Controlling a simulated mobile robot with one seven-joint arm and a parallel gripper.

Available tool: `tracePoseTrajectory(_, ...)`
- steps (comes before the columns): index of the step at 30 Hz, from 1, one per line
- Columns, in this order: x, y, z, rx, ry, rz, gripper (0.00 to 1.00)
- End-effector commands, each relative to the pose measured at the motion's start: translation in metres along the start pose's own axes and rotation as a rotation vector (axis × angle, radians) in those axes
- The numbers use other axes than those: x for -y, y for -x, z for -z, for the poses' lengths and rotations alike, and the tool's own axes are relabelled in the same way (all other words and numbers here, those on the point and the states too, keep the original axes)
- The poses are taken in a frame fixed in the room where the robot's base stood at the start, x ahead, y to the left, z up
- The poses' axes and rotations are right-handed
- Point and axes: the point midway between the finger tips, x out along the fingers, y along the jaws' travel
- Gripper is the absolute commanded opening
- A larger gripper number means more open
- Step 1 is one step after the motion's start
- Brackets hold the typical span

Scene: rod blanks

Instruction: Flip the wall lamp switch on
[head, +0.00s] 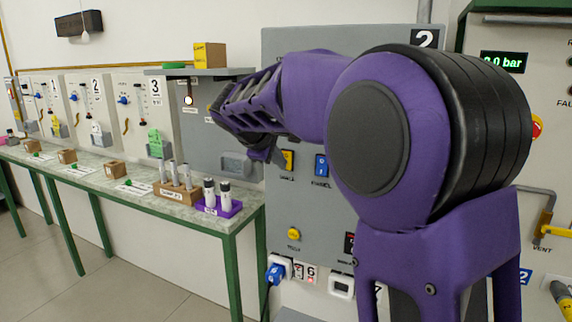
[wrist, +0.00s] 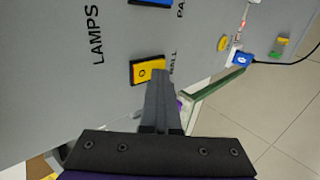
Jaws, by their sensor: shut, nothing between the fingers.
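The yellow rocker switch (head: 287,160) sits on the grey wall panel, left of a blue switch (head: 321,165) labelled PANEL. In the wrist view the yellow switch (wrist: 142,71) has a dark frame, a round mark on its face and a partly covered label ending in "ALL". The word LAMPS stands near it. My gripper (wrist: 158,76) is shut and empty, its fingertips at the edge of the yellow switch and overlapping it in view. I cannot tell whether they touch it. In the head view the fingertips are hard to make out behind my arm.
A yellow round button (head: 294,234) and a blue plug (head: 276,273) are lower on the panel. A green-legged bench (head: 235,220) at left carries a purple rack (head: 230,209) and several tubes. A shelf (head: 200,71) with a yellow box (head: 210,55) is above.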

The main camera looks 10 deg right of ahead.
Motion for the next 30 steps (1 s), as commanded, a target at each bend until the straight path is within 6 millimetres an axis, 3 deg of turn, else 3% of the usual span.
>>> tracePoseTrajectory(3, 0.005, -0.001, 0.007, 0.002, 0.000, -0.017, 0.00)
tracePoseTrajectory(30, -0.014, 0.012, 0.004, 0.004, -0.004, -0.024, 0.00)
